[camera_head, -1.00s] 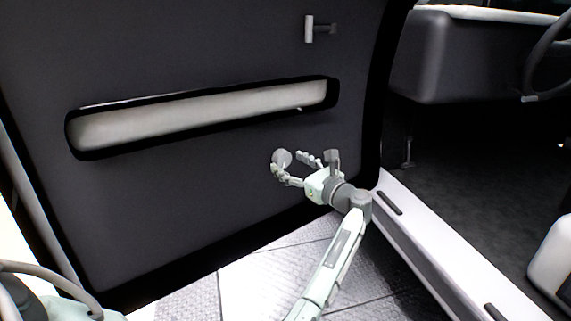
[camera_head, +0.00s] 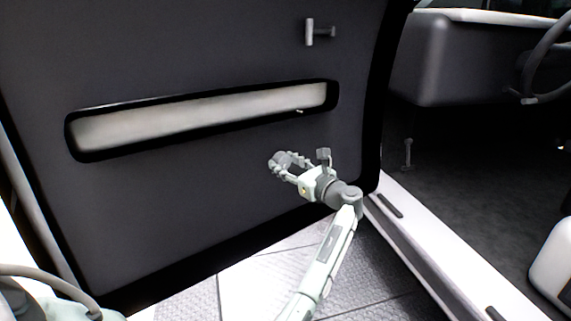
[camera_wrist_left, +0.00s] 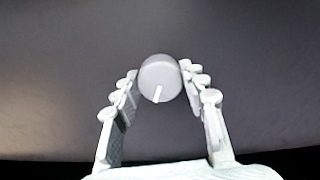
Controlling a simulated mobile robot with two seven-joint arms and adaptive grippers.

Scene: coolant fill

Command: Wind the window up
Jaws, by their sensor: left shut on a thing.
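The dark door panel (camera_head: 200,190) stands on the left in the head view. A round grey knob (camera_wrist_left: 160,72) low on the panel, apparently the window winder, shows in the wrist view with a small white bar at its lower edge. My left gripper (camera_head: 282,161) is shut on this knob, its jointed fingers on either side of it. In the head view the fingers mostly hide the knob. In the wrist view the left gripper (camera_wrist_left: 158,80) has one finger at each side of the knob. My right gripper is not in view. The window glass cannot be made out.
A long pale recess (camera_head: 205,118) crosses the panel above my gripper, and a door handle (camera_head: 311,32) sits higher up. The white door sill (camera_head: 420,235) and cabin floor lie to the right, with the steering wheel (camera_head: 545,60) beyond. Tiled floor is below.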

